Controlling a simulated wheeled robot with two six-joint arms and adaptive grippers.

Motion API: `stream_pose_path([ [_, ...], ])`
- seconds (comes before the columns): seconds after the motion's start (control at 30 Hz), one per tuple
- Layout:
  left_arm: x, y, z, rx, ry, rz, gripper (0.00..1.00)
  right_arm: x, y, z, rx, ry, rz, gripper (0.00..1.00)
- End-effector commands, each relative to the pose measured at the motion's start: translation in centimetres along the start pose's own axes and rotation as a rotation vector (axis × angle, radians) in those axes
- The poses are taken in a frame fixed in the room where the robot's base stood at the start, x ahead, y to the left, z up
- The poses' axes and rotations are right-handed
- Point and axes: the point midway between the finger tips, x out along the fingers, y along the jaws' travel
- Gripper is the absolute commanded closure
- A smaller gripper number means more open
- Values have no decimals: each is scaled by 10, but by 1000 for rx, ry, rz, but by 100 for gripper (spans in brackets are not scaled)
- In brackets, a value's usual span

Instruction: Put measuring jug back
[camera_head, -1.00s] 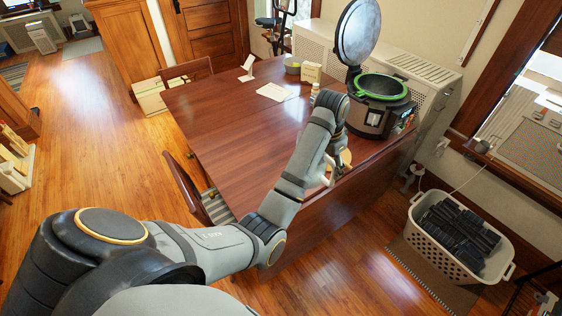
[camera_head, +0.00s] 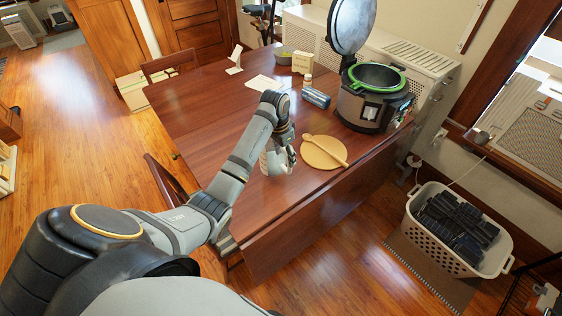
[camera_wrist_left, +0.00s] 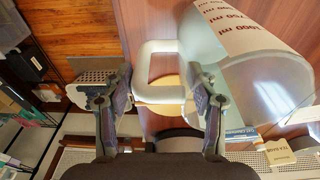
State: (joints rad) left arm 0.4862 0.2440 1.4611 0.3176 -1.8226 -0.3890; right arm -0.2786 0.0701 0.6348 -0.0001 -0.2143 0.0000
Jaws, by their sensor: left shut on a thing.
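The measuring jug (camera_head: 274,162) is a clear vessel with a white handle, held above the wooden table (camera_head: 195,110) near its front edge. In the left wrist view the jug (camera_wrist_left: 262,85) lies to the right, with red ml markings, and its white handle (camera_wrist_left: 158,47) reaches between the fingers. My left gripper (camera_head: 281,143) is shut on the jug's handle; its fingers also show in the left wrist view (camera_wrist_left: 150,92). The arm partly hides the jug in the head view. My right gripper is not in view.
The table's left side is clear. A basket (camera_head: 475,264) stands on the floor.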

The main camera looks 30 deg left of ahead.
Motion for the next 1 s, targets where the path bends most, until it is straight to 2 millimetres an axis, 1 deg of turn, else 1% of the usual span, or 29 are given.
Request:
stream_pose_path([
  [0.07,4,-5,2,0,2,-1,100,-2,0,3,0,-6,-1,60],
  [0.23,8,-8,4,0,1,-1,100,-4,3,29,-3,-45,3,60],
  [0.3,16,-15,9,-1,-2,-1,100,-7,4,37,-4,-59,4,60],
  [0.33,21,-13,9,0,-2,2,100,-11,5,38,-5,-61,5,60],
  [0.4,32,-13,10,-1,-2,2,100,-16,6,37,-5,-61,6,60],
  [0.5,42,-14,11,0,1,-1,100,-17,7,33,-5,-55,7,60],
  [0.7,45,-14,11,1,2,-2,100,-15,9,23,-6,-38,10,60],
  [0.8,46,-14,12,1,2,-2,100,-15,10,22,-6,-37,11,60],
  [0.83,47,-14,12,0,0,-1,39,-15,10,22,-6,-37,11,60],
  [0.97,47,-14,12,0,0,0,22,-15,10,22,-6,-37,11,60],
  [1.0,47,-14,12,0,0,0,19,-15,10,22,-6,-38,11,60],
])
